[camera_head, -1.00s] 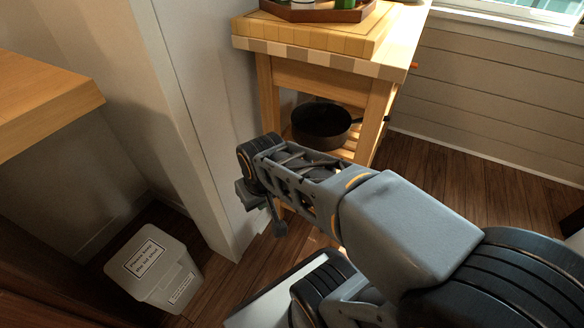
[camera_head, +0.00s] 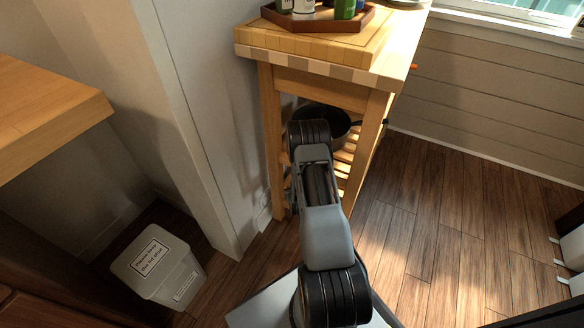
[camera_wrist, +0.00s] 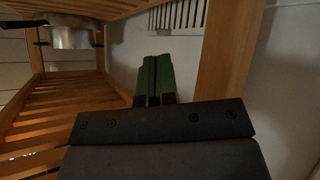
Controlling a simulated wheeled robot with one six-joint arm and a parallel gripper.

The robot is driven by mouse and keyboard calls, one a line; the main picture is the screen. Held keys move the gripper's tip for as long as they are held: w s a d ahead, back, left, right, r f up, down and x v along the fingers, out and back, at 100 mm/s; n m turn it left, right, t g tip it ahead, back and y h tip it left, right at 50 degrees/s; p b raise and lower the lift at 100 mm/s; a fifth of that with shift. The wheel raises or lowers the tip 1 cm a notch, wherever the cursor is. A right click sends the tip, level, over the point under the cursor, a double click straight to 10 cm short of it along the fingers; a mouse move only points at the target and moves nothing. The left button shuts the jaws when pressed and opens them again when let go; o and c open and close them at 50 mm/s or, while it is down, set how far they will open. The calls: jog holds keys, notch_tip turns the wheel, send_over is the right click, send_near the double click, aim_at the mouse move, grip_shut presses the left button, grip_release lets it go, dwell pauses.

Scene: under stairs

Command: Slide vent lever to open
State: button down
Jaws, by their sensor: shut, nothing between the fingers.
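In the wrist view, a pale vent grille (camera_wrist: 178,17) with dark upright slots sits on the white wall at the top. It is partly cut off by the frame edge and a wooden leg. My gripper (camera_wrist: 153,62) shows as two green fingers side by side, shut and empty. In this view the fingers lie below the grille, and no contact shows. In the head view my arm hides the gripper, and the vent does not show.
A wooden cart (camera_head: 379,100) stands in front of my arm, with a leg (camera_wrist: 230,50) right of my fingers. Its slatted shelf holds a pot (camera_wrist: 73,38). A tray (camera_head: 318,20) with bottles is on top. A bin (camera_head: 155,265) stands left.

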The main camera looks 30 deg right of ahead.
jog(key=w+d+f+n+t, duration=0.1)
jog(key=n+t, duration=0.1)
jog(key=n, duration=0.2)
jog(key=w+d+f+n+t+b, duration=0.1)
jog(key=w+d+f+n, duration=0.1)
jog(key=n, duration=0.2)
jog(key=w+d+f+n+t, duration=0.1)
jog(key=w+n+t, duration=0.1)
jog(key=n, duration=0.2)
jog(key=shift+d+f+t+b, duration=0.3)
jog(key=shift+f, duration=0.1)
jog(key=n, duration=0.1)
jog(key=n+t, duration=0.1)
jog(key=n, duration=0.1)
jog(key=n+t, duration=0.1)
jog(key=n, duration=0.1)
jog(key=shift+w+d+f, duration=0.2)
jog(key=shift+f, duration=0.2)
jog(key=b+x, duration=0.5)
jog(key=x, duration=0.3)
jog(key=shift+w+f, duration=0.15)
jog(key=shift+w, duration=0.1)
jog(key=shift+x, duration=0.75)
jog(key=shift+d, duration=0.1)
